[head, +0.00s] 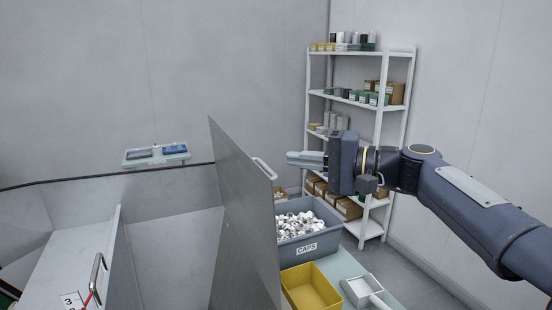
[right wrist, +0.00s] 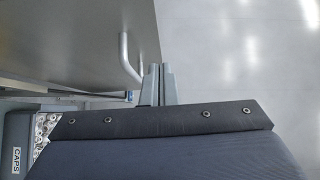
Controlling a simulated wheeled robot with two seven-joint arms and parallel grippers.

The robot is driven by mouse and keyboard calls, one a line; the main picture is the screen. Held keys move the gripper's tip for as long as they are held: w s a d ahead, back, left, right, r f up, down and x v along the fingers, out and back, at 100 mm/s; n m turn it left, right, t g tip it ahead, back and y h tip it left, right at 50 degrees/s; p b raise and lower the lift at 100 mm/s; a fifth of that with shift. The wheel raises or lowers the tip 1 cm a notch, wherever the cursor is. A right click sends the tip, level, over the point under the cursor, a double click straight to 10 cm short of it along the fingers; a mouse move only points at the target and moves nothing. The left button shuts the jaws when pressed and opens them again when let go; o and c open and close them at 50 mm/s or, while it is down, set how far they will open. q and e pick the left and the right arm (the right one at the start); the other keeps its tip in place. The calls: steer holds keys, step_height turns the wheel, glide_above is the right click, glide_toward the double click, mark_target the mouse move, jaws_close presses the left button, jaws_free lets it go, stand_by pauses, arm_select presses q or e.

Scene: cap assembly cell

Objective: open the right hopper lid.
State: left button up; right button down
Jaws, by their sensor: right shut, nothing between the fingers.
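The right hopper lid (head: 240,220) is a large grey panel standing steeply raised in the middle of the head view. Its bar handle (head: 265,168) is on the face toward the right. In the right wrist view the lid (right wrist: 85,35) fills the upper left, with the handle (right wrist: 126,55) near its edge. My right gripper (head: 290,158) is shut and empty, just right of the handle in the head view. Its fingers (right wrist: 159,72) show together beside the handle in the wrist view; the handle is not between them. My left gripper is not in view.
Right of the lid stand a grey CAPS bin (head: 322,245) full of white caps, a yellow bin (head: 318,291) and a small white tray (head: 360,290). A shelf rack (head: 400,75) stands behind. Another handled panel (head: 75,250) with label 3 is at left.

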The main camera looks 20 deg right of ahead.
steer(key=a, duration=0.5)
steer(key=shift+w+f+p, duration=0.2)
steer(key=shift+w+p, duration=0.2)
steer(key=a+n+h+p, duration=0.1)
steer(key=a, duration=0.5)
steer(key=shift+s+a+f+g, duration=0.15)
steer(key=shift+a+f+g, duration=0.1)
steer(key=shift+a+g, duration=0.05)
steer(key=shift+d+r, duration=0.1)
